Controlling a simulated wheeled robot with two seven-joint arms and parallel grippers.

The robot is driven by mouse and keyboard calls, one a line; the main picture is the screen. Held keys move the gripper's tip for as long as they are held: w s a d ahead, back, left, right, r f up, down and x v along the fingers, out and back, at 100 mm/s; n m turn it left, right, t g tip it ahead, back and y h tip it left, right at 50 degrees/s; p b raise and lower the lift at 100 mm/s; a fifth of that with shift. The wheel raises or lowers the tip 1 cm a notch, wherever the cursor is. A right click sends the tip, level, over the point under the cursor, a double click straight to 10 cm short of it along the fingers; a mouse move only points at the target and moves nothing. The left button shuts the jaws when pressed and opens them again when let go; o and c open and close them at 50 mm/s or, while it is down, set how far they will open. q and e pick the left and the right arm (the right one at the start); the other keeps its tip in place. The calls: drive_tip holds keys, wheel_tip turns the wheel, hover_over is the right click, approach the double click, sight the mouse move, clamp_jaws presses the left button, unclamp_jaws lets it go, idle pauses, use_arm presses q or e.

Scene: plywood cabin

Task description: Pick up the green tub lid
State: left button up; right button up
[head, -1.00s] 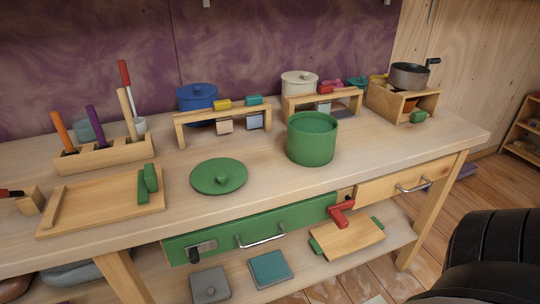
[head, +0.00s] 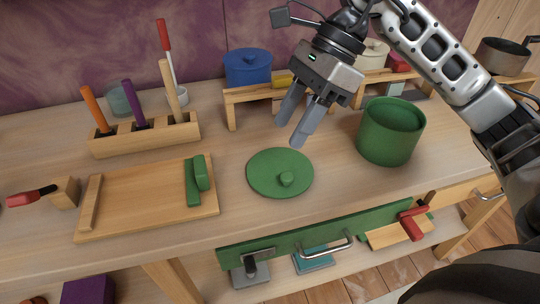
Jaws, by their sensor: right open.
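The green tub (head: 390,131) stands open to the right of the lid. My right gripper (head: 297,125) comes in from the upper right, above and just behind the lid. Its two grey fingers point down, are apart, and hold nothing. The gap between fingertips and lid is hard to judge. My left gripper is not in view.
A wooden tray (head: 140,205) with a green block (head: 198,180) lies left of the lid. A tool holder (head: 145,135) with upright handles stands behind the tray. A blue pot (head: 247,68) sits on a small wooden riser (head: 232,97) behind the lid. Bare benchtop lies before the lid.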

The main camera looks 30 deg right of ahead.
drive_tip(key=w+d+t+h, duration=0.1)
drive_tip(key=d+h, duration=0.2)
drive_tip(key=d, duration=0.2)
hover_over(288, 175)
drive_tip(key=d, duration=0.2)
wheel_tip(288, 175, down, 8)
drive_tip(key=shift+a+r, duration=0.1)
drive_tip(key=shift+p+x, duration=0.3)
drive_tip(key=shift+x, duration=2.6)
drive_tip(key=shift+s, duration=0.25)
clamp_jaws()
